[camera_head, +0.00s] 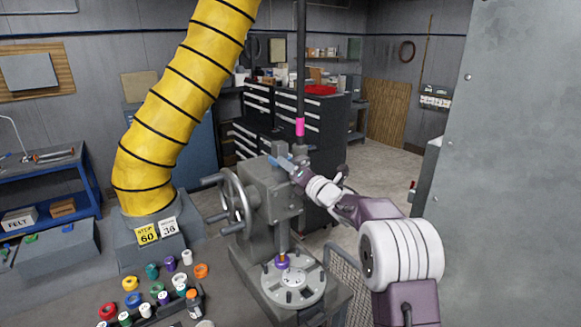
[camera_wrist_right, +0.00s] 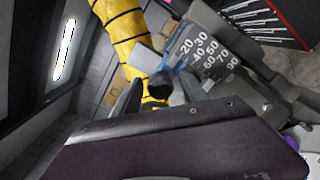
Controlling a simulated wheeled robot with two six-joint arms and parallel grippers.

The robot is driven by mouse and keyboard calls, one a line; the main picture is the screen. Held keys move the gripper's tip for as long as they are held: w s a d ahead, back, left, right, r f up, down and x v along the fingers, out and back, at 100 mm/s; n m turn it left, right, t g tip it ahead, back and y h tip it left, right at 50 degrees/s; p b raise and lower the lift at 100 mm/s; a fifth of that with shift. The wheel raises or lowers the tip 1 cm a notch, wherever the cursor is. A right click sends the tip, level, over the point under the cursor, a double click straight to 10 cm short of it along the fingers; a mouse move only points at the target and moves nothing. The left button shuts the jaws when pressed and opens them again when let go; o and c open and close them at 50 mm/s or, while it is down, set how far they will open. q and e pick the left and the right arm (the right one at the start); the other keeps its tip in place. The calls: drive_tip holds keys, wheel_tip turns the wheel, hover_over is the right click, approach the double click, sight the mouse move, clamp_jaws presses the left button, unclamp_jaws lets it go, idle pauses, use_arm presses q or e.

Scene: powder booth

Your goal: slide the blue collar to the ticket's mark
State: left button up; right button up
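A blue collar (camera_head: 281,162) sits high on the grey press (camera_head: 265,190), at the tip of my right gripper (camera_head: 290,163). In the right wrist view the blue part (camera_wrist_right: 181,66) shows partly, beside a grey scale (camera_wrist_right: 215,55) with white numbers from 20 to 90. My right gripper's dark fingers (camera_wrist_right: 160,95) stand apart there, with a dark round piece seen between them; contact cannot be told. The collar's exact reading is unclear. A yellow ticket (camera_head: 147,234) reads STOP 60, next to a white card (camera_head: 168,228) reading 36. My left gripper is out of view.
A handwheel (camera_head: 236,200) juts out left of the press. A round plate (camera_head: 292,287) with a purple-and-brass piece lies below. A yellow hose (camera_head: 180,100) rises at left. A grey wall panel (camera_head: 520,160) stands at right.

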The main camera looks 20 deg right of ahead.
drive_tip(key=shift+w+d, duration=0.1)
clamp_jaws()
drive_tip(key=shift+f, duration=0.2)
idle(0.9)
